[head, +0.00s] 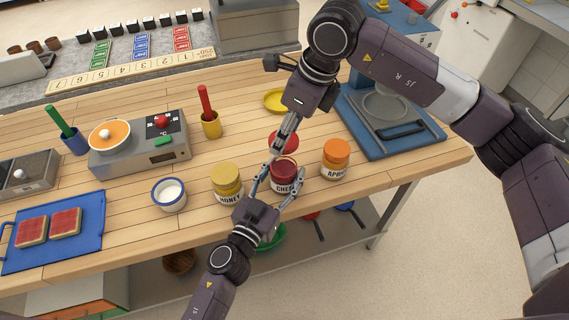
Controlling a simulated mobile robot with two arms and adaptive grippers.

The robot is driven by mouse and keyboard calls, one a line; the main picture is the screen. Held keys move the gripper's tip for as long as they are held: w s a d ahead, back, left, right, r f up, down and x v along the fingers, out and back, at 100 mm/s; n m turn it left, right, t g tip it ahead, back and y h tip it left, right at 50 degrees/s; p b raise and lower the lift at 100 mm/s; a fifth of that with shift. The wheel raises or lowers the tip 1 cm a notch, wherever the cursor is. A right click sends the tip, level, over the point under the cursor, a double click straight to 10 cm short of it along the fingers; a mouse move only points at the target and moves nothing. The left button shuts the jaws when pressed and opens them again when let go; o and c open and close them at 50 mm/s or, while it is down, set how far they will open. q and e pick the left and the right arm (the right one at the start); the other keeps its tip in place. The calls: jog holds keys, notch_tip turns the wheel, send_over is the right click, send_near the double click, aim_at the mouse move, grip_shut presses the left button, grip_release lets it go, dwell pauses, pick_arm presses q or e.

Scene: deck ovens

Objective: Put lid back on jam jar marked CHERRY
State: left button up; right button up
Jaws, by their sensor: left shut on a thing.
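The jar marked CHERRY (284,176) stands on the wooden table between the HONEY jar (227,184) and the apricot jar (335,160). Its top looks dark red and open, partly hidden by fingers. My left gripper (276,184) is shut on the cherry jar, one finger on each side. A round red lid (291,139) shows just behind the cherry jar, apart from its mouth. My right gripper (279,146) points down at the lid, its fingers overlapping it in the picture. I cannot tell whether they grip it or whether the lid rests on the table.
A yellow dish (273,102) lies behind the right gripper. A white-filled cup (169,194), a yellow cup (211,126) and a grey scale (140,150) stand left. A blue press-like appliance (424,145) stands right. A blue tray (88,222) with toast lies front left.

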send_over(280, 167)
jog(key=d, duration=0.2)
jog(key=shift+s+a+f, duration=0.15)
jog(key=shift+s+f, duration=0.05)
jog(key=shift+f, duration=0.95)
jog(key=shift+s+a+f, duration=0.1)
jog(key=shift+s+f, duration=0.1)
jog(key=shift+f, duration=0.9)
jog(key=shift+f, duration=0.85)
jog(key=shift+f, duration=0.55)
